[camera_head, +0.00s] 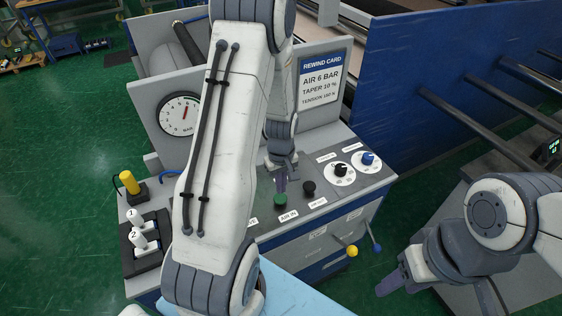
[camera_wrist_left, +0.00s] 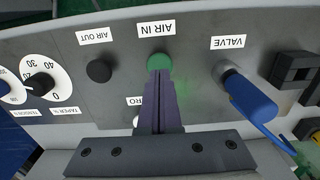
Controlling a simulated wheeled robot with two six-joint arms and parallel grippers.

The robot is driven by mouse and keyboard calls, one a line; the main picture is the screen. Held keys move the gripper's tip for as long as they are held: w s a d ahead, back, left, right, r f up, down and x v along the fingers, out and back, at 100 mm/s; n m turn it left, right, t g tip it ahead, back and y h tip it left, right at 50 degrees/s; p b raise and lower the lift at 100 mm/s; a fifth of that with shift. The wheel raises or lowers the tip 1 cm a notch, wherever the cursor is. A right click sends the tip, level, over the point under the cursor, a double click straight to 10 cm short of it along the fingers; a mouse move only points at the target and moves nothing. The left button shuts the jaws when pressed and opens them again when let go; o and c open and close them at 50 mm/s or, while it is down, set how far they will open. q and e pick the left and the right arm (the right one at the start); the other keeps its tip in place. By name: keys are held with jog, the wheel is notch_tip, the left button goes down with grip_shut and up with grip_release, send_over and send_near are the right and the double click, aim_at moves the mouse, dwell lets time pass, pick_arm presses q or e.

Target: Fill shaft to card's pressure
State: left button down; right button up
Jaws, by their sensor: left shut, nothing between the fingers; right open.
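The rewind card (camera_head: 322,80) reads AIR 6 BAR, with taper and tension lines below. A round white gauge (camera_head: 180,115) has its needle pointing roughly up; its exact reading is too small to tell. The green AIR IN button (camera_head: 280,201) is on the grey console, also in the left wrist view (camera_wrist_left: 159,61). My left gripper (camera_head: 281,184) is shut and empty, its tips at the green button; I cannot tell whether they press it. The black AIR OUT button (camera_wrist_left: 99,71) is beside it. My right gripper (camera_head: 393,282) is open, at lower right away from the console.
A blue VALVE fitting (camera_wrist_left: 248,95) stands near AIR IN. A black knob (camera_head: 341,170) and a blue knob (camera_head: 368,158) have white dials.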

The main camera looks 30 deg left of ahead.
aim_at(282, 200)
pick_arm(q)
notch_tip(282, 200, up, 8)
jog(key=b, duration=0.1)
jog(key=shift+r, duration=0.15)
jog(key=shift+w, duration=0.1)
dwell(0.4)
jog(key=shift+d, duration=0.1)
